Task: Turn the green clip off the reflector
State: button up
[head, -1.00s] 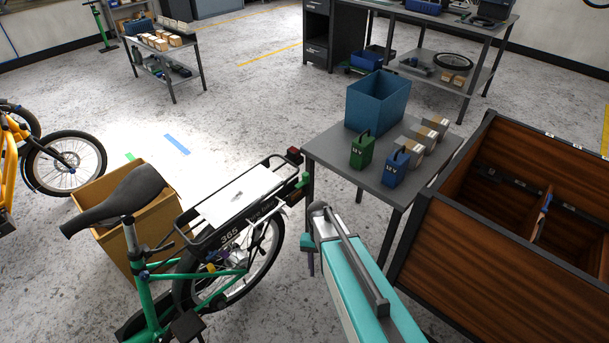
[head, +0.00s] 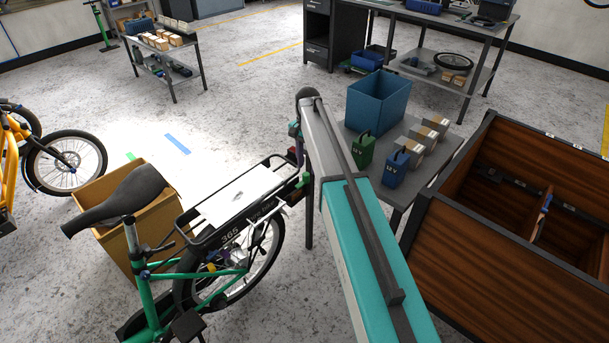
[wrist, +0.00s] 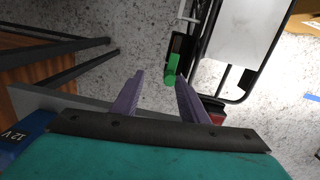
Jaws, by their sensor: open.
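The green clip (wrist: 172,70) sits at the rear end of the bike's rack (head: 240,200), on a small dark part that may be the reflector. It also shows in the head view (head: 304,180), just left of my arm. My gripper (wrist: 159,80) is open, with its two purple fingers apart. In the wrist view the clip lies between and just beyond the fingertips, closer to the right one. In the head view my gripper (head: 297,145) is above the rack's rear end, partly hidden by my arm. I cannot tell the reflector's exact outline.
A grey table (head: 358,124) with a blue bin (head: 378,98), a green 12 V battery (head: 365,150) and a blue one (head: 396,170) stands right beside my arm. A wooden cargo box (head: 500,225) is at the right. A red light (wrist: 217,118) is close to the right finger.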

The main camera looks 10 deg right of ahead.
aim_at(306, 174)
notch_tip(306, 174, up, 6)
jog(key=w, duration=0.2)
jog(key=shift+w+m, duration=0.4)
jog(key=shift+f, duration=0.1)
jog(key=shift+f+p, duration=0.8)
jog(key=shift+f, duration=6.05)
grip_shut()
jog(key=shift+a, duration=0.25)
jog(key=shift+d, duration=0.15)
